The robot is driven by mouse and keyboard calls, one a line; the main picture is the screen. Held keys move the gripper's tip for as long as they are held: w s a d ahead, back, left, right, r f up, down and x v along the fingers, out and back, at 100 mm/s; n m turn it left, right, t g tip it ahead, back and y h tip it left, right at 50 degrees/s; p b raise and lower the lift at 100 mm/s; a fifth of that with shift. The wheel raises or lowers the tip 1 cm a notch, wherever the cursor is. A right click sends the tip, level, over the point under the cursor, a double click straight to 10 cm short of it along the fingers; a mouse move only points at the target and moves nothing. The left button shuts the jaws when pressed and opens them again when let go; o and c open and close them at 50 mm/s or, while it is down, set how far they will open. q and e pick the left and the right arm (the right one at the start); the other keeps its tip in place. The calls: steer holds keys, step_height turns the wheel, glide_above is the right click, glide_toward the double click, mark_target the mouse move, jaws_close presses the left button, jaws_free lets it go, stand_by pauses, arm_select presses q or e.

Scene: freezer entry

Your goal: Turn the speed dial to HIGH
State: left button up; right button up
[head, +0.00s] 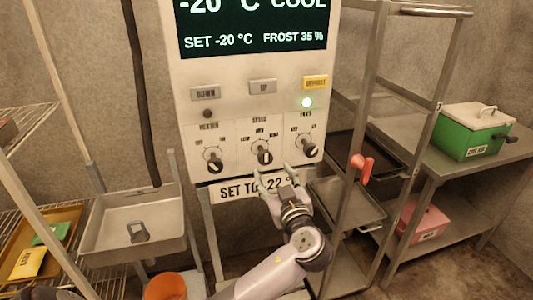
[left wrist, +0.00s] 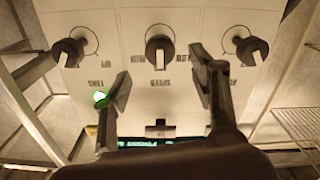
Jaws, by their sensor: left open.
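The speed dial (head: 264,156) is the middle of three black knobs on the white control panel (head: 235,125). It also shows in the left wrist view (left wrist: 160,50), where the panel appears upside down. Its white bar stands roughly upright; I cannot tell for certain which mark it points to. LOW is lettered at the upper left of the dial, and HIGH at its upper right is small. My left gripper (head: 273,180) is open and empty just below the speed dial. In the left wrist view its fingers (left wrist: 162,68) are spread on either side of the dial's line, apart from it. My right gripper is not in view.
The heater dial (head: 213,159) and fans dial (head: 308,148) flank the speed dial closely. Above are the DOWN button (head: 205,93), UP button (head: 263,87), yellow DEFROST button (head: 315,83) and a lit green lamp (head: 307,102). A sign (head: 240,188) hangs below. A metal rack (head: 372,110) stands right.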

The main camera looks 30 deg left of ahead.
mark_target(266, 160)
arm_select(q)
steer(key=p+x, duration=0.2)
steer(key=x, duration=0.6)
steer(key=shift+w, duration=0.1)
steer(key=c, duration=1.2)
steer(key=m+b, duration=0.1)
steer(key=b, duration=0.2)
steer(key=shift+f, duration=0.35)
steer(key=shift+r+m+b, duration=0.15)
steer(key=shift+m+b, duration=0.35)
steer(key=shift+m, duration=0.3)
steer(key=m, duration=0.3)
steer(key=shift+r+m, duration=0.2)
steer(key=shift+m, duration=0.1)
steer(key=shift+m+p, duration=0.75)
steer(key=shift+m, duration=1.05)
